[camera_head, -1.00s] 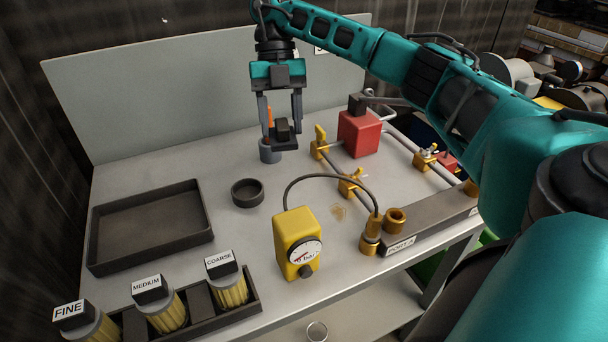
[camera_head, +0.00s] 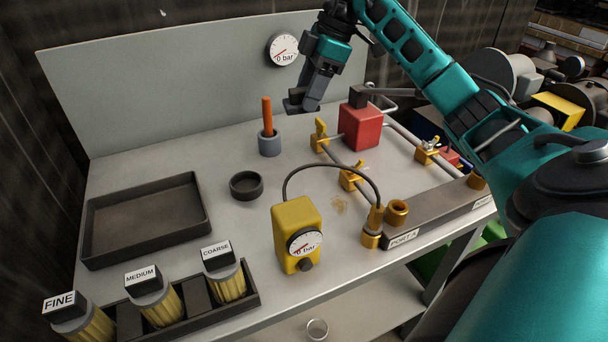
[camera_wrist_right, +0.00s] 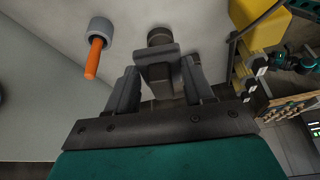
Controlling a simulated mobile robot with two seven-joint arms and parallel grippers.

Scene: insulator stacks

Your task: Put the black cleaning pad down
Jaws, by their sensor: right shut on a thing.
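My right gripper (camera_head: 316,88) is in the air near the back panel, above and left of the red block. Its jaws are shut on the black cleaning pad (camera_head: 295,106), a dark flat piece at the fingertips. The pad is clear of the table, tilted in the head view. In the right wrist view a dark grey block (camera_wrist_right: 156,72) sits between the two fingers (camera_wrist_right: 160,88); its far side is hard to make out.
A grey cup (camera_head: 269,145) holds an orange-handled tool (camera_head: 267,114). A round black dish (camera_head: 246,186) and an empty dark tray (camera_head: 145,258) stand left. The red block (camera_head: 360,128), yellow valves and pipes stand right.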

